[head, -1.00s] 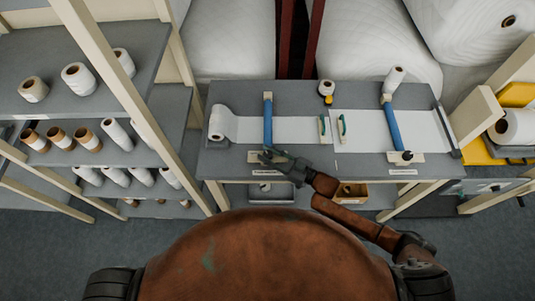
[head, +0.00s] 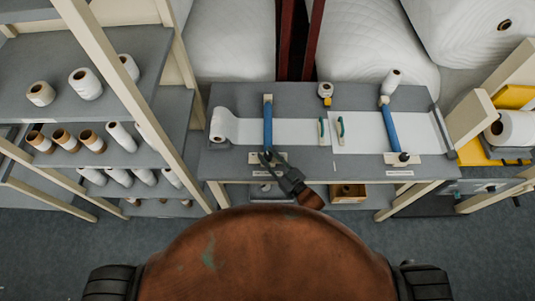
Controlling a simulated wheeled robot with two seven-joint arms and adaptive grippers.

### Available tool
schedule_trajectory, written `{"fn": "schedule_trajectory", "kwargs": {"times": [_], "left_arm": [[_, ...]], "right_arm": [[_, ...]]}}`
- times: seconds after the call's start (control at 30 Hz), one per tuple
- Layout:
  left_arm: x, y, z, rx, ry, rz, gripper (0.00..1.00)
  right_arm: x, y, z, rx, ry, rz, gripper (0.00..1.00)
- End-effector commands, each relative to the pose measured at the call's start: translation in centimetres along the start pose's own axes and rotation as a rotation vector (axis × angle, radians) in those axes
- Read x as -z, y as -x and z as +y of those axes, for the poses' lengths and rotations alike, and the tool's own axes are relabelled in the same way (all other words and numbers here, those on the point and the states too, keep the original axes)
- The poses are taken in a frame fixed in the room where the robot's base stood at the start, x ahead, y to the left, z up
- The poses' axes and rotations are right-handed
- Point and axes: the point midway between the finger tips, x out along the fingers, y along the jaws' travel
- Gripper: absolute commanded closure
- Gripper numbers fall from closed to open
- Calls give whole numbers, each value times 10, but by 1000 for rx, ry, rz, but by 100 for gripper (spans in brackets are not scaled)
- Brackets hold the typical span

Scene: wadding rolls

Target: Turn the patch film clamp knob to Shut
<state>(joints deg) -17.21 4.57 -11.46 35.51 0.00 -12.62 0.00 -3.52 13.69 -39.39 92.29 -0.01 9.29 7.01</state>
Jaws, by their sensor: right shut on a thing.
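Two blue clamp bars lie across white film on the grey table. The left bar (head: 268,124) crosses a narrow strip unwound from a white roll (head: 218,124). The right bar (head: 390,127) crosses a wider sheet and has a dark knob (head: 404,157) on a pale plate at its near end. My right gripper (head: 267,156) is at the near end of the left bar, over its pale plate (head: 281,157), shut on the knob there. The fingers hide most of that knob, so its setting cannot be read. The labels are too small to read. My left gripper is out of view.
A small roll with a yellow piece (head: 325,92) and another white roll (head: 391,80) stand at the back. Shelves with rolls (head: 85,83) are on the left. A wooden box (head: 348,193) sits below the table.

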Motion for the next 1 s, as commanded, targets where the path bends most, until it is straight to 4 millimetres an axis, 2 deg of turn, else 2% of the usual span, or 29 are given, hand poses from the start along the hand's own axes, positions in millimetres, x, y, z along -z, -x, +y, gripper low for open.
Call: {"fn": "schedule_trajectory", "kwargs": {"times": [0.4, 0.93, 0.97, 1.0], "left_arm": [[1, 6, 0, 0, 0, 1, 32], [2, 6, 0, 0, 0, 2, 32], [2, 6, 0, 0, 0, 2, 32], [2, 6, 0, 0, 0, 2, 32]], "right_arm": [[0, 0, 0, -173, -1, -4, 97], [-1, 0, 0, -194, 2, -4, 97], [-1, 0, 0, -194, 2, -4, 72], [-1, 0, 0, -194, 2, -4, 70]]}}
